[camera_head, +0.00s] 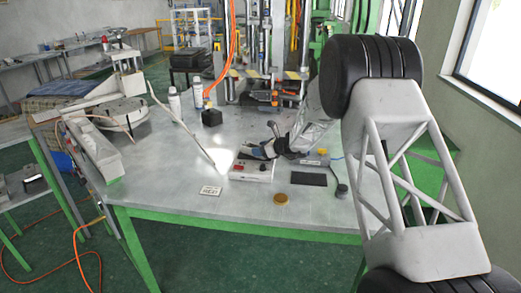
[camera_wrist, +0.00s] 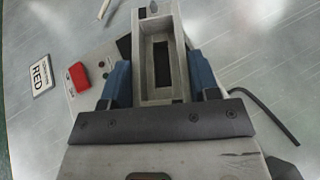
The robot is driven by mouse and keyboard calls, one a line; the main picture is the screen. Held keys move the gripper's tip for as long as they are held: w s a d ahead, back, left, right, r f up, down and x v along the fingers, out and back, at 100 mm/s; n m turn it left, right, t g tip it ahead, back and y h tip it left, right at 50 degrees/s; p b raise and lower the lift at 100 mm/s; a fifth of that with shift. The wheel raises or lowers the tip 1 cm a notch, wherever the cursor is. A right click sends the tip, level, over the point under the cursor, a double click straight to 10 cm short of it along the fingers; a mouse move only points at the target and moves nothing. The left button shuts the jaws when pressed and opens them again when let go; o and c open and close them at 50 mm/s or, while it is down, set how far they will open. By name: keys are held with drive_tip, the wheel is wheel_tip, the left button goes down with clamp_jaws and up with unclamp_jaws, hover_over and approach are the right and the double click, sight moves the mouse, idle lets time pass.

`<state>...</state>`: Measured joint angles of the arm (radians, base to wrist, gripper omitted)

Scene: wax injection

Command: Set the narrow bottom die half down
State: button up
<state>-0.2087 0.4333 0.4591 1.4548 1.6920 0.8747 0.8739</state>
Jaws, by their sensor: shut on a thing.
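My gripper (camera_wrist: 164,72) is shut on the narrow bottom die half (camera_wrist: 143,55), a grey metal block with a long rectangular cavity. Its blue fingers press the block from both sides in the wrist view. In the head view my gripper (camera_head: 268,146) is over the middle of the table, just behind a pale box with red on it (camera_head: 252,172). The die half is small and hard to make out there. The underside of the die half is hidden, so I cannot tell whether it touches what is below.
Bottles (camera_head: 174,101) stand behind. The table's front left is clear.

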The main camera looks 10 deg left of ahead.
idle(0.3)
drive_tip(key=o, duration=1.2)
drive_tip(key=shift+f, duration=0.1)
drive_tip(key=shift+d+r, duration=0.1)
drive_tip(key=shift+r, duration=0.1)
drive_tip(key=v, duration=1.2)
drive_tip(key=shift+s+f, duration=0.1)
